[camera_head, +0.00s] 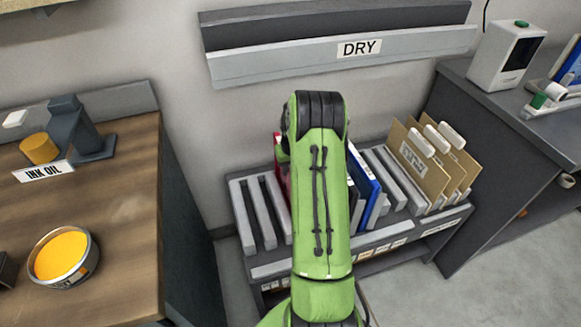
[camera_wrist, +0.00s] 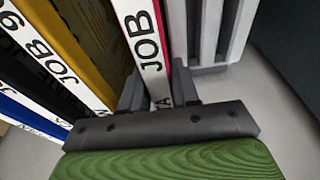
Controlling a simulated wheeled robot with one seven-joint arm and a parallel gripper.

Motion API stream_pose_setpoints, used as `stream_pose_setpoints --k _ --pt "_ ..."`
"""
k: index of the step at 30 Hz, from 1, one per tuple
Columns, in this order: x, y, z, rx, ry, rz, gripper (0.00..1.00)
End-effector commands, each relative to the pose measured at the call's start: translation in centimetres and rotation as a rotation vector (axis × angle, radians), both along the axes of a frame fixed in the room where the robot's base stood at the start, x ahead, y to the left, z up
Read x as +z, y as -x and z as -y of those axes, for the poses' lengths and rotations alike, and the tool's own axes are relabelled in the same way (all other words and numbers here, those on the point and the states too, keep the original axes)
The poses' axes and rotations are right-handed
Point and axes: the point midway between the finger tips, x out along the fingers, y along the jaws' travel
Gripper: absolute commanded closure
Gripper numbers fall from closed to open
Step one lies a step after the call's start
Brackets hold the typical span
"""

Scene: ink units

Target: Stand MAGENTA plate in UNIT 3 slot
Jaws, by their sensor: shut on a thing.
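A magenta plate (camera_wrist: 145,40) with a white edge label reading "JOB" stands between the fingers of my gripper (camera_wrist: 158,92) in the wrist view. My gripper is shut on its near edge. In the head view a strip of the magenta plate (camera_head: 279,165) shows left of my green arm, at the grey slotted rack (camera_head: 245,213). My arm hides the gripper and most of the plate there. I cannot tell whether the plate's lower edge is in a slot. No UNIT 3 marking is readable in either view.
Yellow (camera_wrist: 75,40), black (camera_wrist: 40,72) and blue (camera_wrist: 15,112) plates stand close on the left in the wrist view. Empty slots lie on the right. Brown folders (camera_head: 418,165) stand at the rack's right end. A wooden bench (camera_head: 120,215) and grey counter (camera_head: 490,120) flank the rack.

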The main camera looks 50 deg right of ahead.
Motion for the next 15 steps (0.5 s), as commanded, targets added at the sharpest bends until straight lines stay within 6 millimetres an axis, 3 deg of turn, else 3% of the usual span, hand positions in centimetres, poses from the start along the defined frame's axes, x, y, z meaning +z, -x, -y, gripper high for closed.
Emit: stream_pose_setpoints --k 10,11,15 --pt "-0.41 0.00 -0.02 0.000 0.000 0.000 1.00" --pt "-0.42 0.01 -0.02 0.000 -0.001 0.000 0.67" --pt "-0.41 0.01 -0.03 0.000 0.000 -0.001 0.46"
